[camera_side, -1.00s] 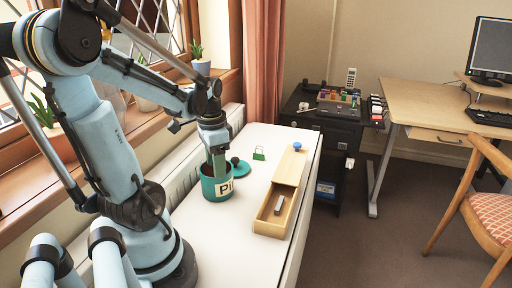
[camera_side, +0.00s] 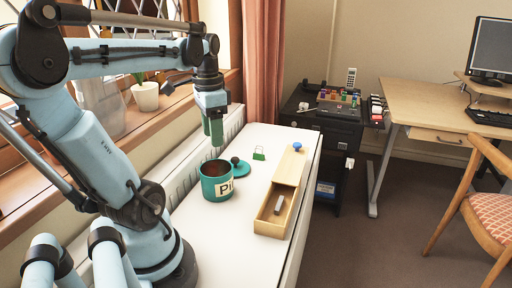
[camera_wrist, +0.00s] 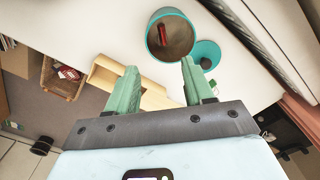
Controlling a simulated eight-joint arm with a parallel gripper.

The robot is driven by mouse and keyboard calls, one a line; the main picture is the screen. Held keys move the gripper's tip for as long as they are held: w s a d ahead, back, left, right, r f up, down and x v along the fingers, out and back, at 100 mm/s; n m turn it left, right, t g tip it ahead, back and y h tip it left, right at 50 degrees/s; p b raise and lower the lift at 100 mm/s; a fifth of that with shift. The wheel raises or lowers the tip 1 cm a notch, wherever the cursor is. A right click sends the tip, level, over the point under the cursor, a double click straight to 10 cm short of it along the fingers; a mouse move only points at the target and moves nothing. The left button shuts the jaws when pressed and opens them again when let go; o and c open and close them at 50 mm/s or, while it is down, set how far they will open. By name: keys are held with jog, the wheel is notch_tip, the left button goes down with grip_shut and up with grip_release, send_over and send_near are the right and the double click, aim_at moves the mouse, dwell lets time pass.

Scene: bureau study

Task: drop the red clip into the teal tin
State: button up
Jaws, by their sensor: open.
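The teal tin (camera_side: 217,187) stands open on the white top, with a cream label on its side. In the wrist view the tin (camera_wrist: 150,40) shows from above, and the red clip (camera_wrist: 163,34) lies inside it near the wall. The side view does not show the clip. The tin's teal lid (camera_side: 238,168) with a dark knob lies beside the tin; it also shows in the wrist view (camera_wrist: 209,50). My gripper (camera_side: 217,145) is above the tin, clear of its rim, with green fingers pointing down. In the wrist view its fingers (camera_wrist: 160,85) are apart and empty.
A green clip (camera_side: 259,153) stands behind the lid. The white top (camera_side: 205,255) is clear in front.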

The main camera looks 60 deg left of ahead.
jog(key=shift+r, duration=1.5)
jog(key=w+d+f+t, duration=0.3)
jog(key=w+d, duration=0.1)
jog(key=d, duration=0.5)
jog(key=w+d+f+t, duration=0.3)
jog(key=w+d+t, duration=0.1)
jog(key=d, duration=0.5)
jog(key=shift+w+d+f, duration=0.3)
jog(key=shift+w+f, duration=0.1)
jog(key=shift+w, duration=0.25)
